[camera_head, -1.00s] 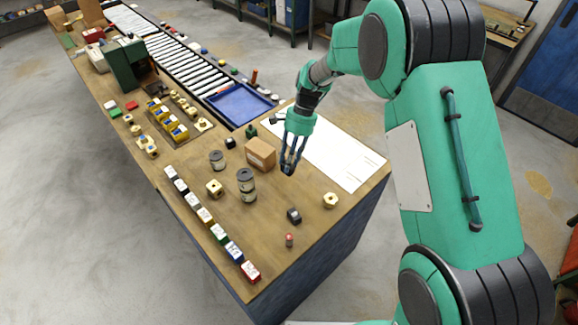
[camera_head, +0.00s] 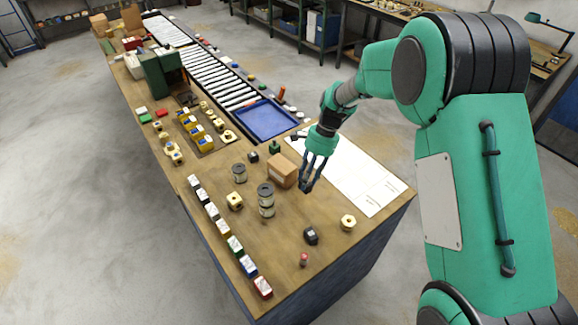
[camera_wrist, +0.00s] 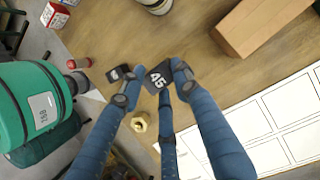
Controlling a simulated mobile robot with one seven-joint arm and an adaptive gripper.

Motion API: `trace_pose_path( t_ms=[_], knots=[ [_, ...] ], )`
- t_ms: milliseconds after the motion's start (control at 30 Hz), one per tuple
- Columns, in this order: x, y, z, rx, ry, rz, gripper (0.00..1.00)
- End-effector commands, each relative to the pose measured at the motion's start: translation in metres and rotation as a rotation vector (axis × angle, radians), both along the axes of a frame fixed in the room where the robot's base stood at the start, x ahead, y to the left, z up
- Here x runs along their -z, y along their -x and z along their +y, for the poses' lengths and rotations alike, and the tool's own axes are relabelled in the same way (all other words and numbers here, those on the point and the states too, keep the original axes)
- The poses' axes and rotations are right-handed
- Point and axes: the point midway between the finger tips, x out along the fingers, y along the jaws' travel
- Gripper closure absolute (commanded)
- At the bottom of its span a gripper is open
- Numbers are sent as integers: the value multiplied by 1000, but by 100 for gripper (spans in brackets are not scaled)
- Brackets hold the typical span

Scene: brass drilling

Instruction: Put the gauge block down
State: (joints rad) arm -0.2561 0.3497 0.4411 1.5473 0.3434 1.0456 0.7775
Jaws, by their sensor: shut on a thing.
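The gauge block is a dark block marked "45" (camera_wrist: 158,77) in the wrist view. It sits between the fingertips of my gripper (camera_wrist: 155,82), which is shut on it. In the head view, my gripper (camera_head: 306,186) points down over the worktable (camera_head: 215,225), just right of and in front of a brown box (camera_head: 283,170). The held block is too small and covered to make out clearly there. I cannot tell how far it is above the wood.
A second dark block (camera_head: 311,235), a brass nut (camera_head: 348,222) and a small red piece (camera_head: 303,259) stand nearby. Grey cans (camera_head: 266,203) stand left of the gripper. A white sheet (camera_head: 365,180) lies to the right, a blue tray (camera_head: 265,120) behind.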

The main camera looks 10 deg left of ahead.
Motion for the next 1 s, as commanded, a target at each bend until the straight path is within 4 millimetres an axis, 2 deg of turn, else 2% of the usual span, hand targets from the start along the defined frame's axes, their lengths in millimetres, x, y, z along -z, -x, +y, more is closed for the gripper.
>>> trace_pose_path(
  t_ms=[100, 400, 600, 1000],
  knots=[
    [-14, 7, 10, 85, 19, -16, 100],
    [-36, 23, 31, 330, 62, -54, 100],
    [-40, 27, 36, 403, 69, -63, 100],
    [-39, 26, 37, 409, 70, -64, 100]
  ],
)
